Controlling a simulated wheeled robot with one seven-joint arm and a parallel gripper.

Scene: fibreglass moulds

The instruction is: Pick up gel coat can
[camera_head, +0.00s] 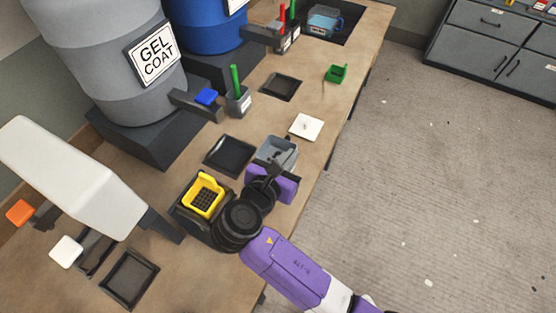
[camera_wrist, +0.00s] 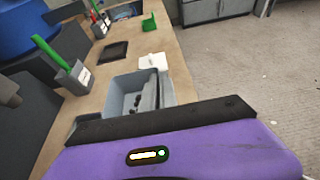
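A grey, open-topped square can (camera_head: 272,148), which I take as the gel coat can, is at the bench's front edge. It also shows in the wrist view (camera_wrist: 128,84), with dark spots inside. My gripper (camera_head: 286,158) is right at it, with a dark grey finger reaching over its right part. In the wrist view my gripper (camera_wrist: 155,88) has this finger over or inside the can's right side. The other finger cannot be made out, nor whether a wall is held between them. A grey drum (camera_head: 105,55) labelled GEL COAT stands on a dark block.
A yellow basket (camera_head: 203,196) in a dark holder is left of my gripper. Beyond the can are a white tile (camera_head: 306,127), a green box (camera_head: 336,73) and a grey holder with a green handle (camera_head: 238,98). A dark recessed square (camera_head: 230,155) lies left. Floor right of the bench is clear.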

